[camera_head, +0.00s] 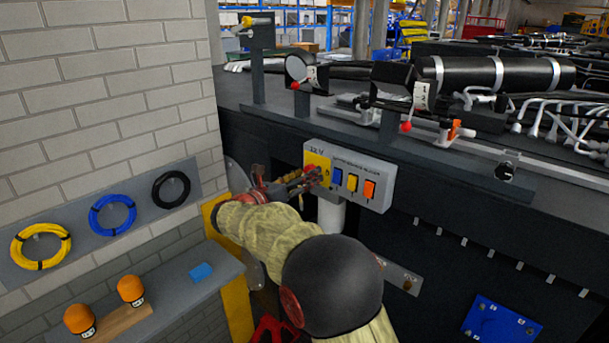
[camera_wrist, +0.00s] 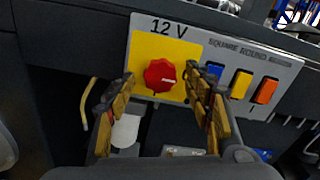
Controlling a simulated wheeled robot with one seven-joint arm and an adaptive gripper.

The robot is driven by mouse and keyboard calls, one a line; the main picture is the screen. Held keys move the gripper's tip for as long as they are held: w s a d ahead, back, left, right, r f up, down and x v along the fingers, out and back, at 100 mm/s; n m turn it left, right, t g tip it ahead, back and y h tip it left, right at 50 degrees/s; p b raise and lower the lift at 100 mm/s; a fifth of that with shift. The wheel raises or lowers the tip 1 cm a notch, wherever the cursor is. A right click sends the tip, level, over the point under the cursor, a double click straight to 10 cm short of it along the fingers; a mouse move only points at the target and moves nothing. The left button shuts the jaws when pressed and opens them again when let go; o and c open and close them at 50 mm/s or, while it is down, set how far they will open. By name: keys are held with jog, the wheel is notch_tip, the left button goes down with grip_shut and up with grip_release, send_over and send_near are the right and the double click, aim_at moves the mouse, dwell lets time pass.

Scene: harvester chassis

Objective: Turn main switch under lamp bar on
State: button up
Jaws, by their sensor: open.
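The main switch is a red round knob (camera_wrist: 160,75) on a yellow plate (camera_wrist: 143,47) marked "12 V", at the left of a grey switch panel (camera_wrist: 222,27). A small dark mark shows on the plate below the knob. In the head view the panel (camera_head: 377,168) is mounted on the dark chassis side, and my gripper mostly hides the knob. My gripper (camera_wrist: 158,76) is open, pointing at the panel. In the wrist view one finger appears left of the knob and the other right of it. I cannot tell whether either finger touches it.
Blue (camera_wrist: 214,72), yellow (camera_wrist: 240,85) and orange (camera_wrist: 265,91) switches sit just right of the right finger. A white cylinder (camera_wrist: 125,130) is below the panel. A dark bar (camera_head: 375,137) overhangs above. A brick wall (camera_head: 110,80) and a shelf (camera_head: 175,290) stand at the left.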

jog(key=c, duration=0.3)
jog(key=c, duration=0.8)
jog(key=shift+c, duration=0.3)
jog(key=shift+m+b, duration=0.3)
jog(key=shift+b, duration=0.2)
jog(key=m+b, duration=1.7)
jog(key=shift+b, duration=0.3)
jog(key=shift+m, duration=0.3)
